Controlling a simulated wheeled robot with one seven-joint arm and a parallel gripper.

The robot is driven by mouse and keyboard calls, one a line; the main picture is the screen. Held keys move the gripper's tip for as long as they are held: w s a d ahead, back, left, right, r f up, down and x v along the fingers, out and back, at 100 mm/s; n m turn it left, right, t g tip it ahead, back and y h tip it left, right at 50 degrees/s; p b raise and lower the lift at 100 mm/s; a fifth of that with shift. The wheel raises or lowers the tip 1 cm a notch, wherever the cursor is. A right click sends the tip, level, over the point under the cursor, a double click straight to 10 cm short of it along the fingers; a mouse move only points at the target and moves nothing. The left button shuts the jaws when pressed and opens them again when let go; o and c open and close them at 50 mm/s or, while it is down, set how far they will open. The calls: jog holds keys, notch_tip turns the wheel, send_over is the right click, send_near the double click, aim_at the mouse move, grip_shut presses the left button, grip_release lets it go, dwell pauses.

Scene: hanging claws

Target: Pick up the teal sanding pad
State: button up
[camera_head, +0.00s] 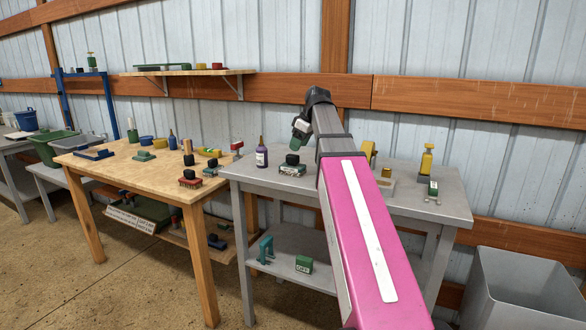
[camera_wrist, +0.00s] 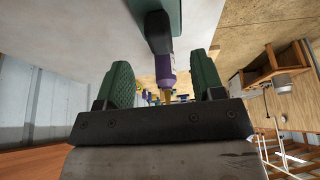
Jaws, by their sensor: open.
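A teal-green block with a black knob on top, likely the teal sanding pad (camera_head: 291,170), sits on the grey table beside a purple bottle (camera_head: 262,153). In the wrist view its teal body (camera_wrist: 172,8) is cut off by the top edge, with the purple bottle (camera_wrist: 165,68) beyond it. Another low teal piece (camera_head: 144,156) lies on the wooden table; I cannot tell its kind for sure. My gripper (camera_head: 298,138) has green fingers and hangs above the grey-table block, apart from it. In the wrist view the gripper (camera_wrist: 161,64) is open, with nothing held between the fingers.
The grey table (camera_head: 450,205) also bears a yellow bottle (camera_head: 427,160) and a small green-and-white item (camera_head: 433,190). A red-based brush (camera_head: 190,180) and several tools crowd the wooden table (camera_head: 85,162). A grey bin (camera_head: 520,285) stands at the right.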

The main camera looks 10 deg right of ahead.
aim_at(293, 155)
jog(key=shift+x, duration=3.1)
jog(key=shift+w, duration=0.1)
jog(key=c, duration=1.1)
